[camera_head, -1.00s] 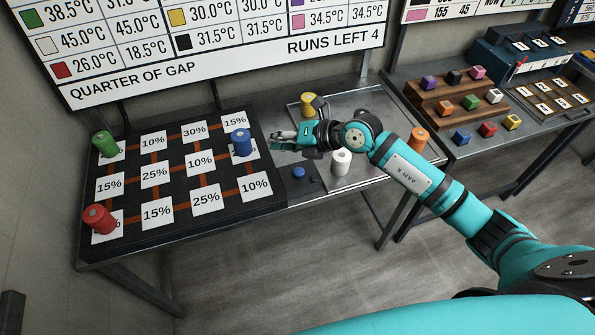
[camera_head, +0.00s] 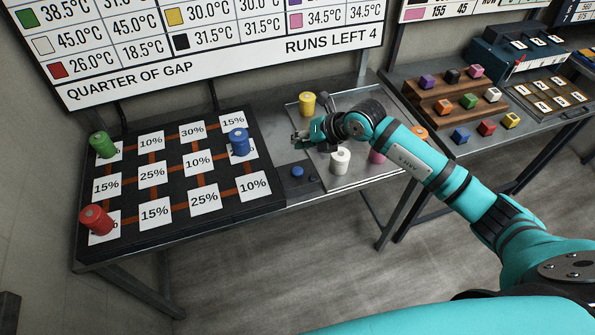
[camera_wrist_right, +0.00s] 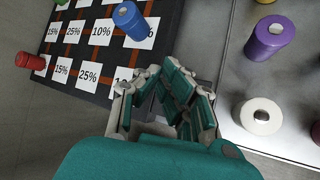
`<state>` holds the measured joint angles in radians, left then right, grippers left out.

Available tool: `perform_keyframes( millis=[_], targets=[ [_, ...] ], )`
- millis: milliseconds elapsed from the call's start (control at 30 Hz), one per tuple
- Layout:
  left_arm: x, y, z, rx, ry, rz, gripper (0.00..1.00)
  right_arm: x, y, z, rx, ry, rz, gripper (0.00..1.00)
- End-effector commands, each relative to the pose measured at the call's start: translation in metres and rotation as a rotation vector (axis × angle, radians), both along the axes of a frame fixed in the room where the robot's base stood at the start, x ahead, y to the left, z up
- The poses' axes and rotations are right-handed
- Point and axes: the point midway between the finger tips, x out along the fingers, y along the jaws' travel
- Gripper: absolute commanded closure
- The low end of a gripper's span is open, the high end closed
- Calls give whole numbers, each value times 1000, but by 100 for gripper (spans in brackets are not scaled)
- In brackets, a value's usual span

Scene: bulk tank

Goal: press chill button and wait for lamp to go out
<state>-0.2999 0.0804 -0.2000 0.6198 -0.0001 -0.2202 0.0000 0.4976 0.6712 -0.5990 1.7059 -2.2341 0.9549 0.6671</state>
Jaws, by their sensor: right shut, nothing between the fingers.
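A blue round button (camera_head: 297,172) sits on a small dark box (camera_head: 287,182) at the table's front edge, between the black board and the grey plate. A tiny dark spot beside the button may be the lamp; I cannot tell whether it is lit. My right gripper (camera_head: 300,138) is shut and empty, behind the button in the head view and apart from it. It also shows in the right wrist view (camera_wrist_right: 165,88), where its fingers and body hide the button. My left gripper is not in view.
The black board (camera_head: 262,205) carries percent cards and green (camera_head: 103,144), red (camera_head: 96,219) and blue (camera_head: 239,141) cylinders.

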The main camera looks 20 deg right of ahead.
Motion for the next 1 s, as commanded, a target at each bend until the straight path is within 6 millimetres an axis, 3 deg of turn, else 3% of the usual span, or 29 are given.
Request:
perform_keyframes(
  millis=[300,500,1000],
  targets=[
    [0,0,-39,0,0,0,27,0,0,-50,-1,0,1,100],
    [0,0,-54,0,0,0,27,0,0,-71,1,0,1,100],
    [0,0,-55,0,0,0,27,0,0,-73,1,0,1,100]
  ],
)
